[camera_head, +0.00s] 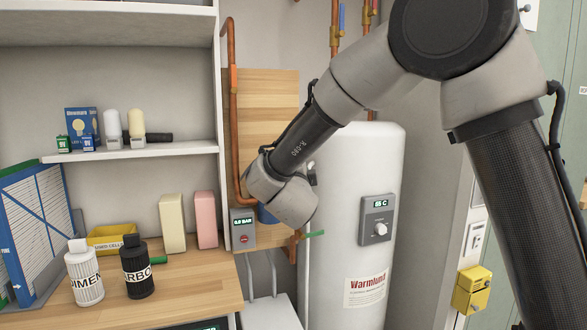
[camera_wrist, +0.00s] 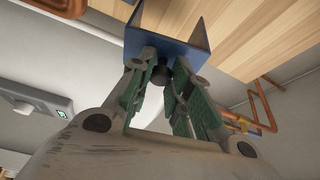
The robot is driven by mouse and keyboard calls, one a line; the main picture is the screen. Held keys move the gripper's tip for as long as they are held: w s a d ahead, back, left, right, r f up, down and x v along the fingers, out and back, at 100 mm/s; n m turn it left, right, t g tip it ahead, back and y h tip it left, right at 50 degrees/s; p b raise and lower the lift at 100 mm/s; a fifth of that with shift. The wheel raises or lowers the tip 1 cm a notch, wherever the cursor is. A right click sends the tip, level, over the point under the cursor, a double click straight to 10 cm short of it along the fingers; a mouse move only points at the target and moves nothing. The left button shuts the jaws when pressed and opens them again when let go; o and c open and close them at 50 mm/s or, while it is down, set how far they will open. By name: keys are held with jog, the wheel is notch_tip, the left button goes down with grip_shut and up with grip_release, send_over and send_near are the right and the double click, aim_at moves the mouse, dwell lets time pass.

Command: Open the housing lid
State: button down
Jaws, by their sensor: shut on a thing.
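The blue housing part (camera_wrist: 152,48) is at the top centre of the wrist view, with pointed side pieces rising from it. A dark round knob (camera_wrist: 160,75) sticks out of its near face. My gripper (camera_wrist: 161,82) has its two green-padded fingers on either side of the knob, shut on it. In the head view a bit of the blue housing (camera_head: 267,214) shows beside my wrist, in front of the wooden board. My wrist hides most of the housing and the fingertips there. I cannot tell how far the lid is open.
Copper pipe (camera_head: 234,120) runs down the wooden board (camera_head: 268,95). A white water heater (camera_head: 350,230) stands close on the right. The bench (camera_head: 190,280) at left holds bottles and boxes.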

jog(key=shift+w+d+f+m+g, duration=0.1)
jog(key=shift+d+f+m+g, duration=0.2)
jog(key=shift+m, duration=0.45)
jog(key=shift+w+d+f+m+g, duration=0.15)
jog(key=shift+d+m+g, duration=0.2)
jog(key=shift+m, duration=0.45)
jog(key=shift+w+d+f+m+g, duration=0.1)
jog(key=shift+d+f+m+g, duration=0.2)
jog(key=shift+m, duration=0.45)
jog(key=c, duration=1.3)
grip_release()
jog(key=shift+r, duration=0.1)
jog(key=s, duration=0.4)
jog(key=s+r, duration=0.1)
jog(key=s, duration=0.3)
jog(key=s+a, duration=0.1)
jog(key=s, duration=0.3)
jog(key=shift+r, duration=0.15)
